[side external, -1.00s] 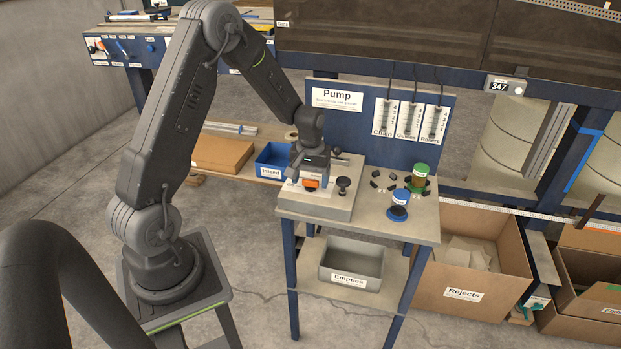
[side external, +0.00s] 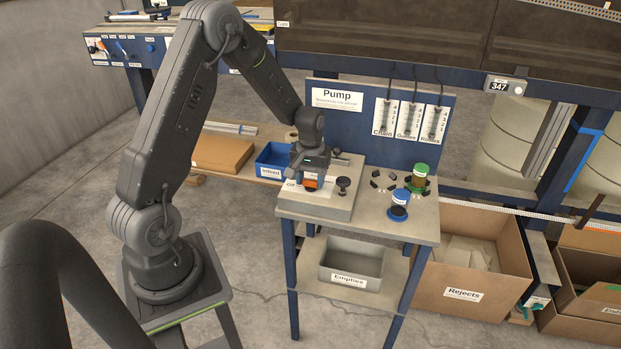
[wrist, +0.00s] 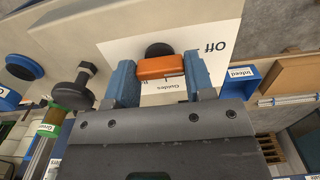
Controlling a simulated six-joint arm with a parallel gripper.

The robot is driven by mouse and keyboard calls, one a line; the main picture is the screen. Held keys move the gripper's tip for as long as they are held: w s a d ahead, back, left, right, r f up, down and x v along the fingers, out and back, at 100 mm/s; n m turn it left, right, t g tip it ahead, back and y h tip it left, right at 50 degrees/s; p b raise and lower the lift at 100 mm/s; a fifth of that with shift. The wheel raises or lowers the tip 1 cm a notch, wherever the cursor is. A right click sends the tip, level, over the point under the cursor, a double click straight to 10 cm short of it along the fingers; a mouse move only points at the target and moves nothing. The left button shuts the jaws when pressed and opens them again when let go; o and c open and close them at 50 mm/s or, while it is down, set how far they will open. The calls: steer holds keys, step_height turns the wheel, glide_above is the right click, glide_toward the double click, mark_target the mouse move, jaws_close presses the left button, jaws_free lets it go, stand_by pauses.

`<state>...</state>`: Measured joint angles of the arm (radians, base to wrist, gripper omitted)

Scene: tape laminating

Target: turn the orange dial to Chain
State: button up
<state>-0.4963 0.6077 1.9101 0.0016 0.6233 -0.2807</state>
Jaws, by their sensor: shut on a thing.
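The orange dial (side external: 311,182) sits on a white label plate on top of the grey pump box. In the wrist view the dial (wrist: 163,67) lies between the two blue fingers of my gripper (wrist: 160,78), which are shut on its sides. The label plate (wrist: 118,49) shows "Off" at upper right and "Guides" just below the dial, both upside down. I cannot read "Chain" on the visible part of the plate. In the side view my gripper (side external: 309,177) points down over the dial and partly hides the plate.
A black knob (side external: 343,186) stands right of the dial. A blue-lidded jar (side external: 400,199), a green-capped jar (side external: 419,175) and small black pieces lie on the table's right. The blue Infeed bin (side external: 272,160) is behind left. A Pump board (side external: 345,125) rises behind.

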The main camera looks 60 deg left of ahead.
mark_target(310, 180)
steer(key=shift+m, duration=0.3)
steer(key=m, duration=0.3)
steer(key=shift+m, duration=2.5)
steer(key=o, duration=0.9)
steer(key=shift+r, duration=0.15)
steer(key=shift+r, duration=6.8)
